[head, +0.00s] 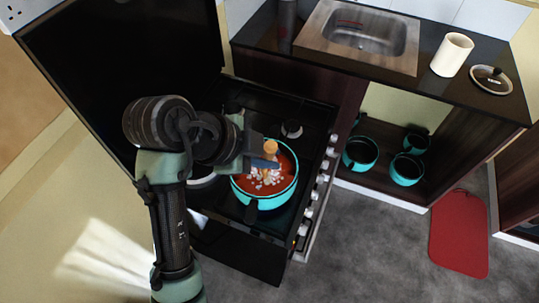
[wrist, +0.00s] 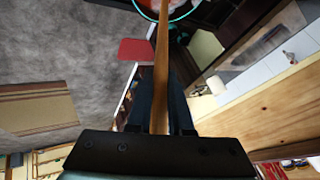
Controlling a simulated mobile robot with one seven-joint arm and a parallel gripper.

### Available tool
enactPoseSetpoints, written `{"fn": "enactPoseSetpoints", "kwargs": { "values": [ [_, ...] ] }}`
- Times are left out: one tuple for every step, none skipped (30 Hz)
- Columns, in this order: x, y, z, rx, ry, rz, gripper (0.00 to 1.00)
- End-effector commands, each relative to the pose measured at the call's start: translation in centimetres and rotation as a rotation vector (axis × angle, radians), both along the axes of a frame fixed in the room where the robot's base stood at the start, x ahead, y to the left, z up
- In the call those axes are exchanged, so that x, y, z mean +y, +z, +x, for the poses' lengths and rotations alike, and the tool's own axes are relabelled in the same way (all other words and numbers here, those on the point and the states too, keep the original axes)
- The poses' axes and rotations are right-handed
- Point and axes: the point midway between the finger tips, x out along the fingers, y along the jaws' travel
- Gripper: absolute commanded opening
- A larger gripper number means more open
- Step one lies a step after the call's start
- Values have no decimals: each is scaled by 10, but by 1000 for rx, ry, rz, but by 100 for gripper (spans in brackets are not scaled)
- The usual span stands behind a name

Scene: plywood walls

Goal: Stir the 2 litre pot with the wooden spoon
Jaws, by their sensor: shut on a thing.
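The turquoise pot (head: 263,203) stands on the stove. It holds red-orange sauce with several pale chunks. My gripper (head: 265,162) is over the pot and shut on the wooden spoon (head: 270,147). The spoon's top end sticks up above the fingers, and its lower part goes down among the chunks. In the wrist view the spoon's handle (wrist: 161,60) runs between my dark fingers (wrist: 160,100) to the pot (wrist: 170,17) at the top edge. The spoon's lower tip is hidden.
The black stove (head: 305,117) has knobs along its right side. The counter holds a sink (head: 365,33), a cream canister (head: 452,55) and a lid (head: 491,79). Turquoise pots (head: 407,170) sit on the shelf below. A red board (head: 459,232) is on the floor.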

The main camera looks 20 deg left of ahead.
Motion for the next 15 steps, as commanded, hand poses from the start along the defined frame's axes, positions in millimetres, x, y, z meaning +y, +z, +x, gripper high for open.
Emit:
{"fn": "enactPoseSetpoints", "kwargs": {
  "values": [
    [1, -7, 2, 0, -1, 0, 0],
    [1, -9, 2, 0, -1, 0, 0],
    [2, -12, 4, 0, -1, 0, 0],
    [2, -15, 4, 0, -1, 0, 0],
    [2, -17, 5, 1, -1, 0, 0],
    [3, -20, 6, 1, -1, 0, 0],
    [3, -22, 7, 1, -1, 0, 0],
    [3, -24, 8, 0, -2, 0, 0],
    [4, -27, 9, 1, -1, 0, 0],
    [5, -29, 10, 0, -1, 0, 0],
    [5, -31, 11, 0, -1, 0, 0],
    [6, -34, 12, 0, -1, 0, 0],
    [6, -37, 13, 0, -1, 0, 0],
    [7, -39, 14, 0, -1, 0, 0],
    [8, -42, 15, -1, 0, 1, 0]
  ]
}}
